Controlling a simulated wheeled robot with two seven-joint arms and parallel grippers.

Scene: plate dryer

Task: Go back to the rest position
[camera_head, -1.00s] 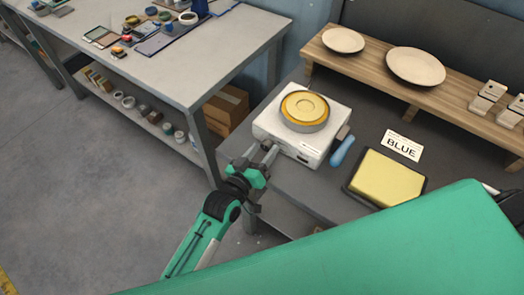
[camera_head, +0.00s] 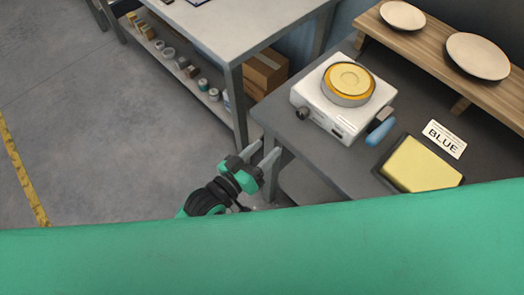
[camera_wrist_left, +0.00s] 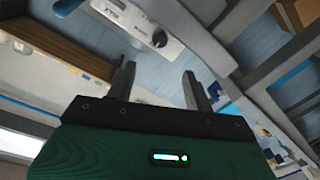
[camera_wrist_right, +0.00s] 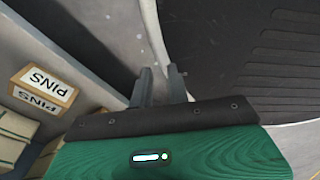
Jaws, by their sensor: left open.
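My left gripper (camera_head: 263,155) is open and empty in the head view, beside the near left corner of the dark table and apart from the white device. The left wrist view shows its two fingers (camera_wrist_left: 158,74) spread with nothing between them. My right gripper (camera_wrist_right: 160,72) shows only in the right wrist view. Its fingers stand a small gap apart with nothing between them. My right arm is not visible in the head view, where my green body covers the lower part.
A white device (camera_head: 325,108) with a yellow-topped round piece (camera_head: 349,79) stands on the dark table (camera_head: 285,120).

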